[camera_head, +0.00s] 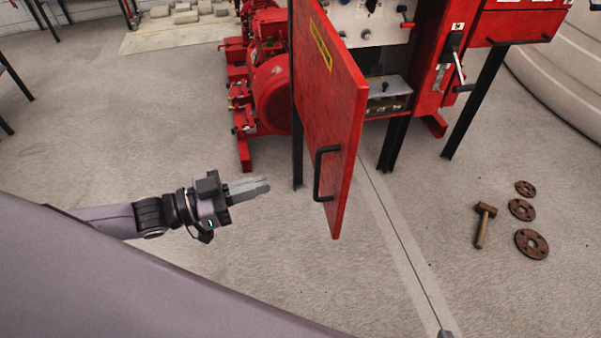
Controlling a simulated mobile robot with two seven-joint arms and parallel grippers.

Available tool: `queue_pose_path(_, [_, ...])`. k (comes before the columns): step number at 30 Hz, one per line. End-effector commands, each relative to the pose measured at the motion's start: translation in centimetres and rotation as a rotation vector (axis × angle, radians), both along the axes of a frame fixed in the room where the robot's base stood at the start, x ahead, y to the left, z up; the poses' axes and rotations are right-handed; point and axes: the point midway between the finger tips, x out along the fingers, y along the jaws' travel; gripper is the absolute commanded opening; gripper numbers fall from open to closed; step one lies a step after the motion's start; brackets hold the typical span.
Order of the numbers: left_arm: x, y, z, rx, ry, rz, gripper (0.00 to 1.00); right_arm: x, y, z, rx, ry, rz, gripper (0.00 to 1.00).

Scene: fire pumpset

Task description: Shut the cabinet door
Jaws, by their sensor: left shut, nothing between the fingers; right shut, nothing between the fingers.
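The red cabinet door (335,110) stands wide open, swung out toward me from the red cabinet (430,60). It has a black bar handle (318,174) near its free edge and a yellow label near its top. My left gripper (266,187) is shut and empty, with its grey fingers pointing right at the handle side of the door. A gap of floor shows between the fingertips and the door. Of my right gripper (446,333), only a small grey tip shows at the bottom edge; the rest is out of view.
A red pump and motor (272,90) stand behind the door on the left. A hammer (484,224) and rusty flanges (531,243) lie on the floor at the right. Black cabinet legs (476,102) reach the floor. The concrete floor around the door's front is clear.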

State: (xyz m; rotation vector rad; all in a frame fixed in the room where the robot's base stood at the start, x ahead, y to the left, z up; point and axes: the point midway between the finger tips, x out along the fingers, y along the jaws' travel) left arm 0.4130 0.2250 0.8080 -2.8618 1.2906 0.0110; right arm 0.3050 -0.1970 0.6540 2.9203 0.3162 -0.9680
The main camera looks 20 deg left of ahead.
Motion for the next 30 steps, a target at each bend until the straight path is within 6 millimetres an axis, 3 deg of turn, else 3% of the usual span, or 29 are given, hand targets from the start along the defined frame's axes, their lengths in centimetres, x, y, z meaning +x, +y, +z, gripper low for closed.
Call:
queue_pose_path(15, [5.4,-6.1,0.0,-0.001,-0.002,-0.001,0.0,0.1,-0.1,0.1,-0.002,-0.001,-0.001,0.0])
queue_pose_path(30, [6.1,-6.9,-0.1,0.001,0.0,0.0,0.0,0.1,-0.2,0.1,-0.003,-0.002,-0.001,0.0])
